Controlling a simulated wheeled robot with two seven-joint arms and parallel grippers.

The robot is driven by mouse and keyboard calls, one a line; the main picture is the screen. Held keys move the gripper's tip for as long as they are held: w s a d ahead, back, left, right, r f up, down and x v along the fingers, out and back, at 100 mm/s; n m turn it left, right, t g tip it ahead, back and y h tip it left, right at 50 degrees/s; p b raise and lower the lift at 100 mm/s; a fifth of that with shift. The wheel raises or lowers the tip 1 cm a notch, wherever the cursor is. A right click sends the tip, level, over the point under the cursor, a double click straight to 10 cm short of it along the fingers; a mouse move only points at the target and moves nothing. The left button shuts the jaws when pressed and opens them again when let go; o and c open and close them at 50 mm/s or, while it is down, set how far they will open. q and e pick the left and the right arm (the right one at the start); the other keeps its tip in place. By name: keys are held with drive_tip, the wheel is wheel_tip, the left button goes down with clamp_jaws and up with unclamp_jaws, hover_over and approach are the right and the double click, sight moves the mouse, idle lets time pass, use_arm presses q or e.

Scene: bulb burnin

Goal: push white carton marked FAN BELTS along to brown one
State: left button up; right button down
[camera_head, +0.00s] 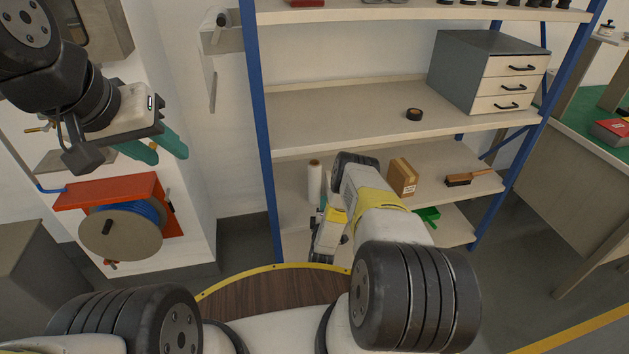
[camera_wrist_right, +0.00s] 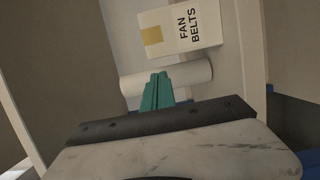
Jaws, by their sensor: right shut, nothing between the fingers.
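The white carton marked FAN BELTS (camera_wrist_right: 192,27) lies beyond my right fingertips in the right wrist view, with a tan patch on one side. In the head view my right arm hides it. The brown carton (camera_head: 403,177) stands on the shelf just right of my right arm in the head view. My right gripper is shut and empty; its green fingers (camera_wrist_right: 158,80) point toward the white roll (camera_wrist_right: 185,77), which lies between them and the white carton. Whether they touch the roll I cannot tell. My left gripper (camera_head: 156,146) is open and empty, away from the shelf at the left.
The white roll (camera_head: 315,182) stands on the same shelf, left of my right arm. A brush (camera_head: 470,178) lies right of the brown carton. The shelf above holds a black tape roll (camera_head: 414,114) and a drawer unit (camera_head: 480,72).

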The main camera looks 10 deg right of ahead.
drive_tip(key=x, duration=0.7)
drive_tip(key=shift+w, duration=0.2)
drive_tip(key=shift+d, duration=0.15)
drive_tip(key=d, duration=2)
drive_tip(key=shift+s, duration=0.15)
